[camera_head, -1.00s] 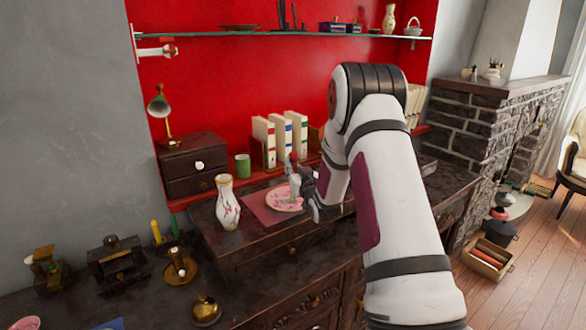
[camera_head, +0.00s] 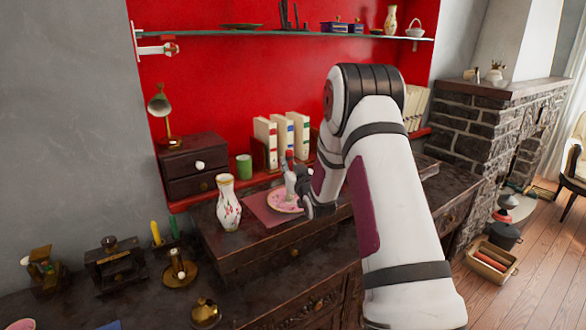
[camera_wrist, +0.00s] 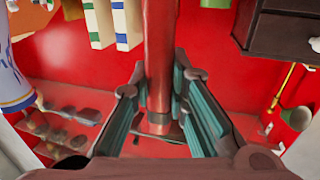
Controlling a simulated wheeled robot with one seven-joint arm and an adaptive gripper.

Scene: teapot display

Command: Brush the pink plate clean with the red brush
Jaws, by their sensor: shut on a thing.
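The pink plate (camera_head: 278,203) lies on a reddish mat (camera_head: 262,212) on the raised shelf of the dark dresser. My gripper (camera_head: 295,180) is over the plate's right part and hides some of it. It is shut on the red brush (camera_head: 289,155), whose red end sticks up above the fingers. In the wrist view the brush's red handle (camera_wrist: 160,65) runs between the two fingers (camera_wrist: 162,120). The bristles, and whether they touch the plate, cannot be made out. The plate does not show in the wrist view.
A white flowered vase (camera_head: 228,203) stands just left of the mat. A green cup (camera_head: 244,167) and upright books (camera_head: 283,138) stand behind the plate. A small drawer box (camera_head: 192,165) is at the back left. Brass candle holders (camera_head: 179,270) sit on the lower top.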

